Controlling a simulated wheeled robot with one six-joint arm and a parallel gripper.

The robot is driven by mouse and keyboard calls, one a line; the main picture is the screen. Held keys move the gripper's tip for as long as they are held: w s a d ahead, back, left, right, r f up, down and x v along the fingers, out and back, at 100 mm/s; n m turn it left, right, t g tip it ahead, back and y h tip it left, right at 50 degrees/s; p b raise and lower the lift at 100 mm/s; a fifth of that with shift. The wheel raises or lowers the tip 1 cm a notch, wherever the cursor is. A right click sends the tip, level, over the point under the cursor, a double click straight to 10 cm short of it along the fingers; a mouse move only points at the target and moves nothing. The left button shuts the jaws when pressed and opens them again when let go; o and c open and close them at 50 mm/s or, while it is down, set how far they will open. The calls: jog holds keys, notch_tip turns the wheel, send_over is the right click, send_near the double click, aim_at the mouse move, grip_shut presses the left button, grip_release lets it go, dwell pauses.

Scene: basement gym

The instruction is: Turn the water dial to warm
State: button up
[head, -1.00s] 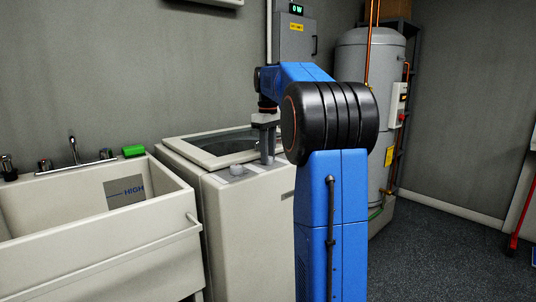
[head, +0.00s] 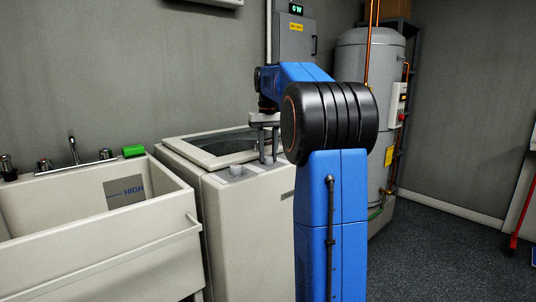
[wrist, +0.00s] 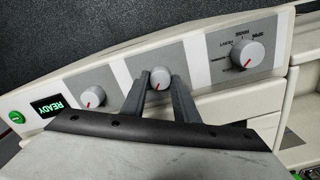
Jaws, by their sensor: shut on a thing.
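The pale top-loading washer (head: 240,215) stands right of the sink. Its control panel shows three round white dials in the wrist view. The middle dial (wrist: 161,75) is between the fingers of my gripper (wrist: 160,82), which are shut on it. Its red mark points to the lower left in the picture, and the lettering around it is hidden. The left dial (wrist: 91,96) has a similar red mark. The right dial (wrist: 240,54) has "SPIN" and "DRAIN" lettering. In the head view my gripper (head: 268,158) points down at the panel. I cannot read which dial is water.
A green-lit "READY" display (wrist: 48,105) and a green button (wrist: 16,117) are left of the dials in the wrist view. A white sink (head: 100,235) with a tap (head: 74,150) and a green block (head: 134,151) stands left. A boiler (head: 365,120) stands behind my arm.

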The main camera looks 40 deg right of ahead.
aim_at(268, 157)
jog(key=shift+m, duration=0.5)
jog(key=o, duration=1.1)
jog(key=shift+c, duration=0.2)
jog(key=shift+r, duration=0.15)
notch_tip(268, 157, up, 17)
dwell(0.3)
